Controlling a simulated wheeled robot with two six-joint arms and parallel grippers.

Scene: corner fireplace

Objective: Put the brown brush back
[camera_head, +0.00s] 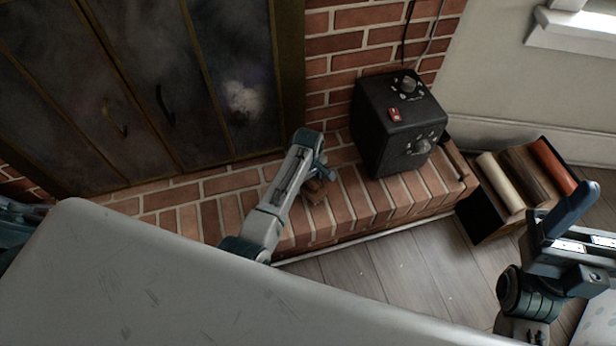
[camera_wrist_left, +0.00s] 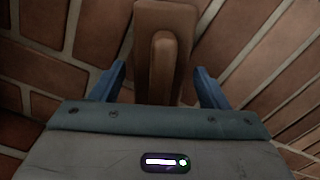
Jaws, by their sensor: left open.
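A brown wooden object that looks like the brush (camera_wrist_left: 180,20) lies on the brick hearth, with a raised, rounded bar along its middle. In the left wrist view it lies between the two blue fingers of my left gripper (camera_wrist_left: 162,82), with a gap visible on both sides. The gripper is open around it. In the head view the brush (camera_head: 315,192) is partly hidden by my left gripper (camera_head: 323,170), which points down at the hearth. My right gripper (camera_head: 562,222) is at the right edge, away from the brush; its jaw opening is unclear.
A black box with knobs (camera_head: 385,150) stands on the brick hearth (camera_head: 230,205), right of my left gripper. A dark crate (camera_head: 478,218) with several rolls or logs stands on the floor at right. A narrow brown piece (camera_head: 455,160) lies beside the box. Dark fireplace doors (camera_head: 150,60) rise behind.

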